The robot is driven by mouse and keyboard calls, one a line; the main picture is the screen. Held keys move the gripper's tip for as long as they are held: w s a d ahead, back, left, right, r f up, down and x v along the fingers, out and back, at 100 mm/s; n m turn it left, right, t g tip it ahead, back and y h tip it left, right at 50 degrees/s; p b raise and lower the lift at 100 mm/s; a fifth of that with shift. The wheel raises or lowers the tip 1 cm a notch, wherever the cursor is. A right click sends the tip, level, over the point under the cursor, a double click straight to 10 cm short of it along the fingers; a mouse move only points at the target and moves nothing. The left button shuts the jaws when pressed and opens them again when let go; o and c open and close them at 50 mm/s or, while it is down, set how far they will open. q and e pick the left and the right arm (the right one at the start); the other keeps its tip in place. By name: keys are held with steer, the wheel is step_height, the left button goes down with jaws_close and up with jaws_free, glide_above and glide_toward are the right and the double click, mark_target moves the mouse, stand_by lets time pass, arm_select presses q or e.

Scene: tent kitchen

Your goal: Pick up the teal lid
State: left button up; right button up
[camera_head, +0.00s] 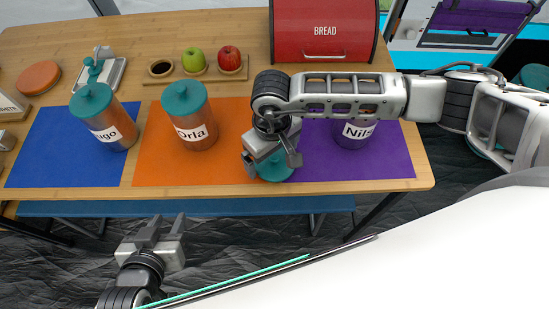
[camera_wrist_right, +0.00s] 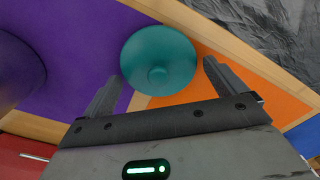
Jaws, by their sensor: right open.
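A loose teal lid (camera_head: 275,169) lies near the table's front edge, where the orange and purple mats meet. In the right wrist view the teal lid (camera_wrist_right: 158,60) shows as a disc with a round knob. My right gripper (camera_head: 272,158) is over it, pointing down, and hides part of it. In the wrist view its open fingers (camera_wrist_right: 165,82) are to either side of the lid's near part, with nothing held. My left gripper (camera_head: 160,230) is in front of the table, away from the lid, its two fingers apart and empty.
Canisters labelled "ugo" (camera_head: 104,124) and "Orla" (camera_head: 188,125) wear teal lids. The "Nils" canister (camera_head: 352,133) stands on the purple mat (camera_head: 320,165) beside my right arm. A red bread box (camera_head: 325,30) and an apple tray (camera_head: 232,75) are behind. A blue bench (camera_head: 200,207) runs below.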

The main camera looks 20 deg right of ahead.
steer(key=shift+f, duration=0.4)
steer(key=c, duration=0.8)
steer(key=shift+r, duration=0.15)
